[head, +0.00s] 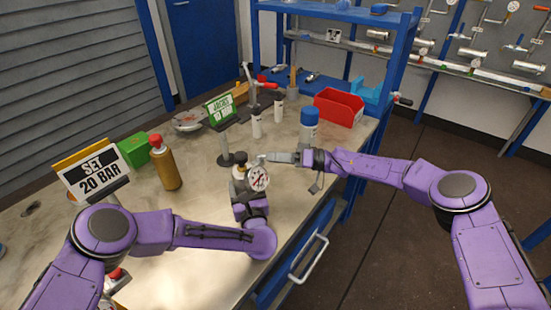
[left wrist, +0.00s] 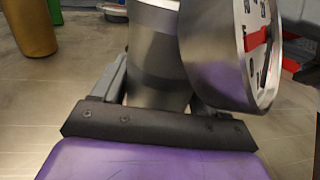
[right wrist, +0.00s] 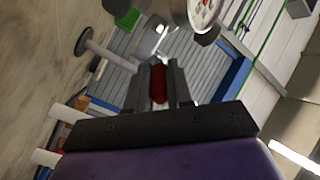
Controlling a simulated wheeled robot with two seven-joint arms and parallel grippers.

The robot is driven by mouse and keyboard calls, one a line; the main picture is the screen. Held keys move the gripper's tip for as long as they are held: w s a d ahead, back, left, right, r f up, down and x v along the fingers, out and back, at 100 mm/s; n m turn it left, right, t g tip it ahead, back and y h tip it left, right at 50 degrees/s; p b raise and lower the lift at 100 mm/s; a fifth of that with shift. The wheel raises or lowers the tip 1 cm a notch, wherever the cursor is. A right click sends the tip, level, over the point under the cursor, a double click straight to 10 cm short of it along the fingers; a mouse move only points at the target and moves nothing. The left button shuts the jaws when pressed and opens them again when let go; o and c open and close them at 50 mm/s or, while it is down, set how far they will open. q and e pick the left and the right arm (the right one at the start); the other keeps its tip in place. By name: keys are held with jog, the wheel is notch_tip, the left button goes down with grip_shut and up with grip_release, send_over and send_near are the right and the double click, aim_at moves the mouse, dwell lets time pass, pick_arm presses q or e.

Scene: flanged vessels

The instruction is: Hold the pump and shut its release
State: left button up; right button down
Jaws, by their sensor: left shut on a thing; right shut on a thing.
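The pump (head: 239,172) stands on the bench with a round white dial gauge (head: 258,178) on its side. In the left wrist view its grey metal body (left wrist: 155,60) sits between the fingers, with the gauge (left wrist: 245,50) beside it at the right. My left gripper (head: 243,190) is shut on the pump body. My right gripper (head: 266,158) is at the top of the pump, just above the gauge. In the right wrist view its fingers are shut on a small red part (right wrist: 158,84), which looks like the release. The fingers hide most of that part.
A sign reading "SET 20 BAR" (head: 95,170), a gold bottle (head: 165,165) and a green box (head: 133,150) stand left of the pump. A green sign (head: 219,109), a blue-capped bottle (head: 309,128) and a red bin (head: 340,107) are behind. The bench edge is close on the right.

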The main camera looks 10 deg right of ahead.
jog(key=shift+r, duration=0.1)
jog(key=c, duration=1)
grip_release()
jog(key=shift+d, duration=0.1)
jog(key=v, duration=1.2)
jog(key=shift+c, duration=0.3)
